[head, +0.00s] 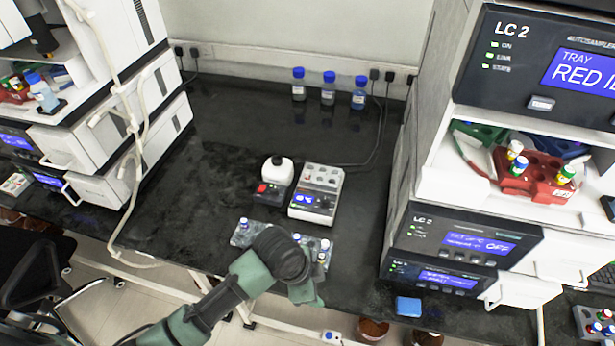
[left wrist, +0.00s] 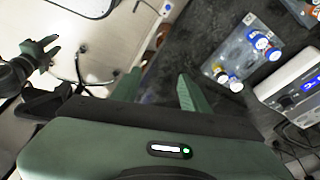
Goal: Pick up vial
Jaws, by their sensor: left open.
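A clear vial rack (head: 270,239) lies near the front edge of the bench, partly hidden by my left arm. Small capped vials stand in it: one at its left end (head: 243,223) and several at its right end (head: 325,244). In the left wrist view the rack (left wrist: 232,56) is at the upper right, with blue-and-white capped vials (left wrist: 262,43). My left gripper (head: 312,291) is in front of the rack's right end; its fingers (left wrist: 158,76) are apart with nothing between them. A dark gripper-like part (left wrist: 35,58), perhaps my right gripper, shows at the left edge there.
Blue-capped bottles (head: 328,88) stand at the back wall. Instrument stacks flank the bench. A blue block (head: 408,306) lies at the front right. The left bench area is clear.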

